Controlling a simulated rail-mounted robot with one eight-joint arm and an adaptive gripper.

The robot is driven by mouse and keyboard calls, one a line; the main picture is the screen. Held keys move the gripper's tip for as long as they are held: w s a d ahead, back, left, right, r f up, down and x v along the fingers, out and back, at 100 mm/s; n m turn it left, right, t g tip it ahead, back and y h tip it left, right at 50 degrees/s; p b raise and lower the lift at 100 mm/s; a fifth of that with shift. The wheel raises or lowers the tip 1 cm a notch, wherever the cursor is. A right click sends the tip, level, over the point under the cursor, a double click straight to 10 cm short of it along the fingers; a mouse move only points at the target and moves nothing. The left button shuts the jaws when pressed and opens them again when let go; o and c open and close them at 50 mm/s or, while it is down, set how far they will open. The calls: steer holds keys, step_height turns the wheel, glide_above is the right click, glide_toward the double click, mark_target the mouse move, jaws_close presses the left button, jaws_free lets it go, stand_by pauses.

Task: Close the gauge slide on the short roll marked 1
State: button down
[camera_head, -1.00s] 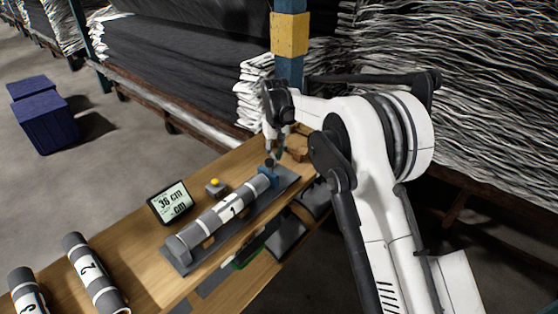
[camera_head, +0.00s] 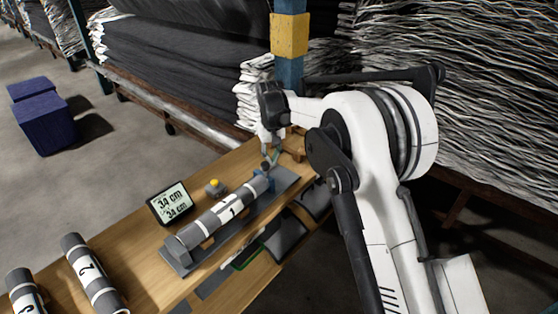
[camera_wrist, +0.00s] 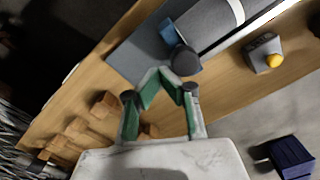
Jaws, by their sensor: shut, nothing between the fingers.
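The short grey roll marked 1 (camera_head: 228,208) lies in the gauge, on its grey base (camera_head: 178,262). The blue gauge slide (camera_head: 266,184) is at the roll's far end and looks to be against it, partly hidden behind my gripper in the head view. In the wrist view the blue slide (camera_wrist: 169,32) shows beside a dark round knob-like part (camera_wrist: 184,60). My gripper (camera_wrist: 164,72) is shut and empty, its green-padded fingertips close to that dark part; I cannot tell whether they touch. The display (camera_head: 171,204) reads 34 cm on both lines.
Rolls marked 2 (camera_head: 92,272) and 3 (camera_head: 24,292) lie at the table's left. A yellow-topped button box (camera_head: 214,187) stands behind the gauge. Wooden blocks (camera_wrist: 82,128) lie at the table's far end. Stacked fabric shelves stand close behind the table.

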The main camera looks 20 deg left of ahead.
steer(key=shift+w, duration=0.1)
stand_by(0.4)
steer(key=shift+w+d, duration=0.3)
steer(key=shift+w, duration=0.55)
step_height(320, 180, up, 8)
steer(key=p, duration=0.2)
steer(key=shift+p, duration=0.3)
stand_by(0.4)
